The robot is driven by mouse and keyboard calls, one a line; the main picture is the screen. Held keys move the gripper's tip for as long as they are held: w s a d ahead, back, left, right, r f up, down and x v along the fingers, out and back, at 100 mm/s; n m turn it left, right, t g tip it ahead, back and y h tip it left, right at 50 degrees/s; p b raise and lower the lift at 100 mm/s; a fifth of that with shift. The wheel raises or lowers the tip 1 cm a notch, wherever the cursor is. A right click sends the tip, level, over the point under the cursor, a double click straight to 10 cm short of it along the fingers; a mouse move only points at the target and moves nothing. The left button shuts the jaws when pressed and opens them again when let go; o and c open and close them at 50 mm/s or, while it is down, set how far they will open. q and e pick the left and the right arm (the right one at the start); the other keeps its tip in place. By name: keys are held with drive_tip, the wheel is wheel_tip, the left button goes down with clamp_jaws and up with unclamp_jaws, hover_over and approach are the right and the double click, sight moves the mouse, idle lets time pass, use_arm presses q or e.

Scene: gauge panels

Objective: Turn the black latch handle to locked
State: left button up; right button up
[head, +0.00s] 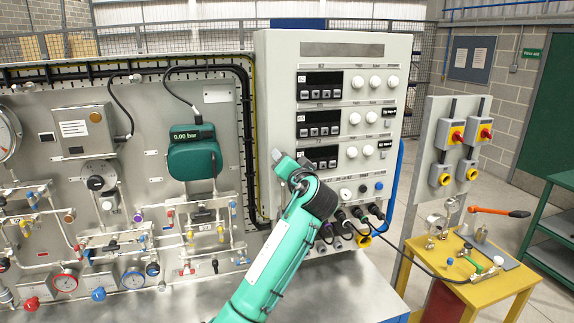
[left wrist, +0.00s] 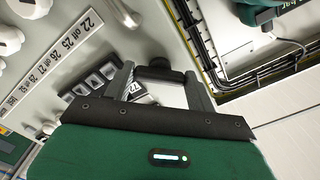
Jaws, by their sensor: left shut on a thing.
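A black latch handle (left wrist: 160,73) shows in the left wrist view, between the two grey fingers of my left gripper (left wrist: 158,80). The fingers are shut on it, near the edge of the grey control cabinet. In the head view my left gripper (head: 279,156) is at the left edge of the cabinet front (head: 278,95), beside the lowest black display. My own gripper and wrist hide the handle there, so its angle and any locked mark cannot be read. My right gripper is in neither view.
White knobs (head: 375,82) and black displays (head: 320,84) line the cabinet beside my gripper. Black cables (head: 370,225) plug in below. A pipe and gauge panel (head: 60,180) stands left. A yellow table (head: 480,280) with fittings stands right.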

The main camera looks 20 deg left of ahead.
use_arm(q)
drive_tip(key=m+p, duration=0.1)
drive_tip(key=m, duration=0.8)
drive_tip(key=shift+r+p, duration=0.1)
drive_tip(key=shift+p, duration=0.3)
drive_tip(key=shift+m, duration=0.4)
drive_tip(key=o, duration=1)
